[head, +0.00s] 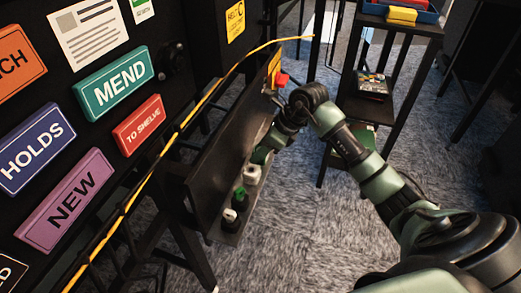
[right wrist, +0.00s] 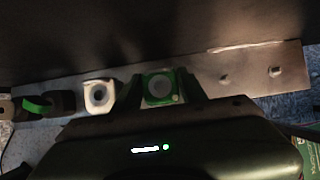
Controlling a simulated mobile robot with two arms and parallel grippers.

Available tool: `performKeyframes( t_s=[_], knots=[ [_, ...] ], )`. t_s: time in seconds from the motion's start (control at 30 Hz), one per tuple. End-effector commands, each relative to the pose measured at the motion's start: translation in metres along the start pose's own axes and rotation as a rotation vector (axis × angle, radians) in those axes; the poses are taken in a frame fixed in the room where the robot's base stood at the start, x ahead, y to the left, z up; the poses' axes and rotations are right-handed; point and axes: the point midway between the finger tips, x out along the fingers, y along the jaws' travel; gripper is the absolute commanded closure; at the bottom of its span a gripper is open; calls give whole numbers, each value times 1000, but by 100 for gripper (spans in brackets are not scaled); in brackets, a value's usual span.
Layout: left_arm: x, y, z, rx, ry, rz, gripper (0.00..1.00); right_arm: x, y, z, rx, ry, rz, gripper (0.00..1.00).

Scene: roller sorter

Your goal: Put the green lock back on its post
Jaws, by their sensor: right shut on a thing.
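The green lock (right wrist: 158,88) is a green square piece with a pale round centre. In the right wrist view it sits between the two fingers of my right gripper (right wrist: 158,90), which is shut on it. In the head view my right gripper (head: 265,150) is at the metal ledge (head: 228,238), just beyond a white block (head: 251,175). That white block also shows left of the lock in the right wrist view (right wrist: 100,96). Two bare studs (right wrist: 225,78) stand on the strip to the right. I cannot tell whether the lock touches a post. My left gripper is out of view.
A black piece with a green band (head: 240,196) and a black-and-white piece (head: 230,215) stand along the ledge. A dark panel (head: 225,145) rises behind it. A yellow cable (head: 190,117) runs past the sign wall. A black shelf rack (head: 400,60) stands at the right.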

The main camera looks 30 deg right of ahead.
Motion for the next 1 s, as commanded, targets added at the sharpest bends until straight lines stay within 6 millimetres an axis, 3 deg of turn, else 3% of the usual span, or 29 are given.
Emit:
performKeyframes(
  t_s=[0.03, 0.1, 0.13, 0.47, 0.83, 1.0],
  knots=[
    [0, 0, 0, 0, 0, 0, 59, 1, 1, -1, 0, 2, 2, 56],
    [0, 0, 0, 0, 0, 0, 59, 1, 1, -1, 0, 2, 2, 36],
    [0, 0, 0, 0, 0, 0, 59, 1, 1, -1, 0, 2, 2, 33],
    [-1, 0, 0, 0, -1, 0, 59, -2, 0, -1, 0, 2, 1, 33],
    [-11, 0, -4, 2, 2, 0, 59, -60, -1, -1, -1, 4, -2, 33],
    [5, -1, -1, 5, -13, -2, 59, -75, 0, -1, -1, 3, 1, 33]
  ],
)
